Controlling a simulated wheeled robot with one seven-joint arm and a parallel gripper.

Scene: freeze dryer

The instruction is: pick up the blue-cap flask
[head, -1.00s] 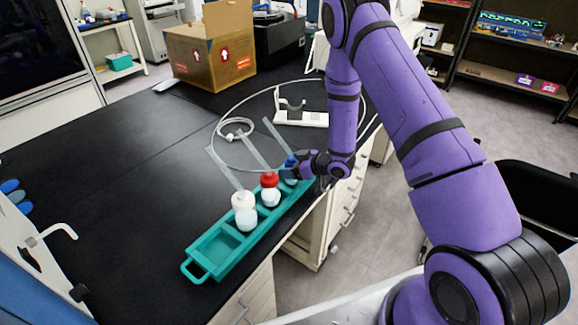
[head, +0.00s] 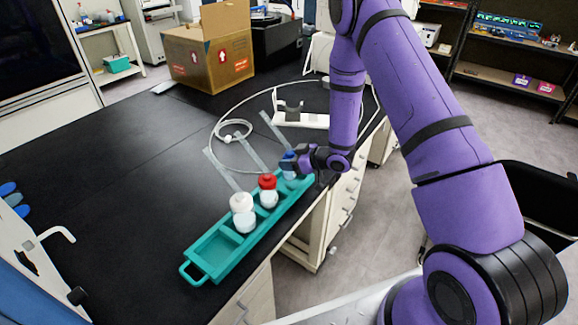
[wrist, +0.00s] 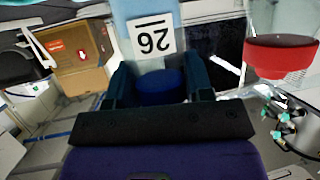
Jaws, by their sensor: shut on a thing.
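The blue-cap flask (head: 288,161) is at the far end of the teal rack (head: 213,267), its lower part partly hidden. My gripper (head: 294,163) is shut on it near the cap, coming from the right. In the wrist view, the blue cap (wrist: 160,87) sits between the two dark fingers of my gripper (wrist: 160,78), with an upside-down "26" label beyond it. The flask appears slightly raised; whether its base is clear of the rack I cannot tell.
The red-cap flask (head: 268,190) stands close beside it in the rack; its cap looms at the right of the wrist view (wrist: 280,55). A white-cap flask (head: 242,212) stands nearer. A white cable and white stand (head: 303,120) lie behind.

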